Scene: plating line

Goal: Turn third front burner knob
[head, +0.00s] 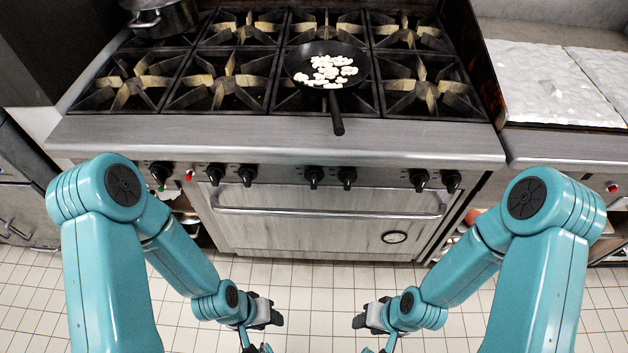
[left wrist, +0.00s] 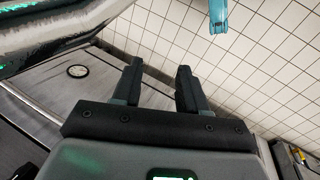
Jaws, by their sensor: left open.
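A row of black burner knobs runs along the stove's front panel in the head view. The third knob from the left (head: 247,175) sits close beside the second knob (head: 215,173). A middle pair, the left one (head: 314,176) and the right one (head: 347,177), lies below the pan. My left gripper (head: 272,315) is below and in front of the panel, touching no knob. In the left wrist view its two fingers (left wrist: 158,82) are apart with nothing between them. My right gripper (head: 364,316) hangs low to the right, clear of the stove; its opening is too small to judge.
A black pan (head: 332,92) with pale food pieces sits on the third front burner, its handle over the front ledge. A pot (head: 160,17) stands back left. The oven door (head: 320,225) has a protruding bar handle (head: 325,212). Tiled floor is free below.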

